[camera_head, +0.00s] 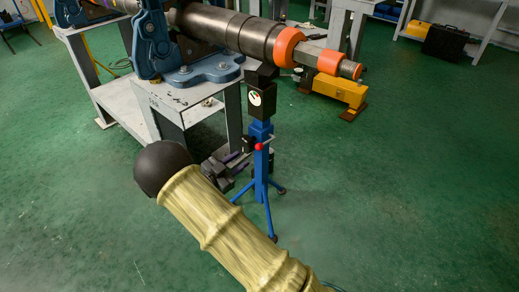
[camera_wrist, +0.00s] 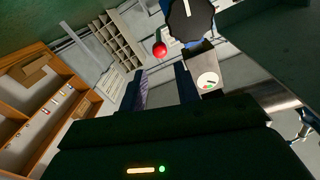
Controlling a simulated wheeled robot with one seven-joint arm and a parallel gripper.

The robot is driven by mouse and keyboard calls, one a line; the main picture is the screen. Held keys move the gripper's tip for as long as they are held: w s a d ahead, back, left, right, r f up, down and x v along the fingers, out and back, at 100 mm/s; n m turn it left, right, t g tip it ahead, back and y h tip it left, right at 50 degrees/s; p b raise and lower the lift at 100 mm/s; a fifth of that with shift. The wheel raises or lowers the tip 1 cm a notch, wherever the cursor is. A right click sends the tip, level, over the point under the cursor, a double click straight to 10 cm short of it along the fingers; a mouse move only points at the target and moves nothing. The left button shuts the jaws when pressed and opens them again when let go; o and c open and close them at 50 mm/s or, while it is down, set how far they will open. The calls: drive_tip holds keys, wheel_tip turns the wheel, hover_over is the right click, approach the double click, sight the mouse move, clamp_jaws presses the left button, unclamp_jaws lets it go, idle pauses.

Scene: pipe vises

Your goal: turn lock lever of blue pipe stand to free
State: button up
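The blue pipe stand (camera_head: 262,134) stands upright on tripod legs under the long pipe. Its lock lever is a thin arm ending in a red ball (camera_head: 258,147); the ball also shows in the wrist view (camera_wrist: 160,50). A black knob with a white mark (camera_wrist: 190,20) is beside the ball. A round dial (camera_wrist: 208,82) is on the stand's black head block (camera_head: 258,98). My gripper (camera_wrist: 161,74) is open and empty, with the red ball just beyond the gap between its fingertips. In the head view my gripper is low, left of the stand's column, partly hidden.
The dark pipe (camera_head: 230,30) with orange collars (camera_head: 286,46) runs above the stand. A blue vise (camera_head: 150,45) on a grey bench (camera_head: 195,100) holds it at left. Green floor (camera_head: 420,190) is clear at right.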

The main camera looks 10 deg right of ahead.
sight(256, 148)
drive_tip(key=b+x, duration=0.3)
drive_tip(key=x, duration=0.7)
drive_tip(key=shift+w+d, duration=0.1)
drive_tip(key=shift+d, duration=0.05)
clamp_jaws()
